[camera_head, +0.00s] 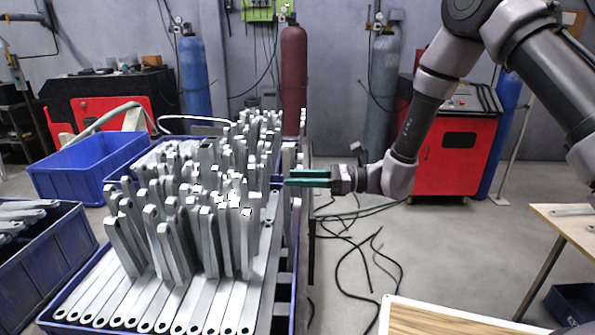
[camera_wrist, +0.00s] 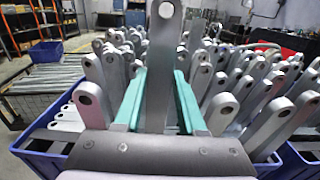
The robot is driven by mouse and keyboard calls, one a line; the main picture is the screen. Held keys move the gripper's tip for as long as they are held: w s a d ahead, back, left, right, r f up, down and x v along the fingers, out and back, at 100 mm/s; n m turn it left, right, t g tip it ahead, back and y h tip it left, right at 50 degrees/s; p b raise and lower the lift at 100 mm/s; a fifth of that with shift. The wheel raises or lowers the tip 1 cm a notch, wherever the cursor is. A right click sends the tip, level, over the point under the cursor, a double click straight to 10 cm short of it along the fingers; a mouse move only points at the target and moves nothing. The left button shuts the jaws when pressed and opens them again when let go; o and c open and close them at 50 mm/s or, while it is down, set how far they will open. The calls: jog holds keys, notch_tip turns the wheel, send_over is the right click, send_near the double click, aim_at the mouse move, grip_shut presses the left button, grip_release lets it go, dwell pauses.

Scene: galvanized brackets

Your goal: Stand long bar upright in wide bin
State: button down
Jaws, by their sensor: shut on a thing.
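My gripper (camera_head: 290,178) has teal fingers and reaches in from the right, level, at the right side of the crowded blue bin. In the wrist view my gripper (camera_wrist: 155,95) is shut on a long grey metal bar (camera_wrist: 161,75) with a round hole near its top. The bar stands about upright between the fingers; its lower end is hidden. In the head view I cannot pick it out surely from the bars behind the fingertips. The wide blue bin (camera_head: 50,312) holds many similar bars, several upright in clusters and others lying flat at the front.
Another blue bin with flat bars (camera_head: 14,222) stands at the left, and an emptier blue bin (camera_head: 70,170) behind it. A wooden table (camera_head: 565,222) is at the right. Black cables (camera_head: 345,255) lie on the floor. Upright bars crowd close around the fingers.

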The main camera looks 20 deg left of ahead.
jog(key=shift+f, duration=2.2)
jog(key=shift+c, duration=2)
grip_release()
jog(key=v, duration=1)
jog(key=shift+d, duration=0.35)
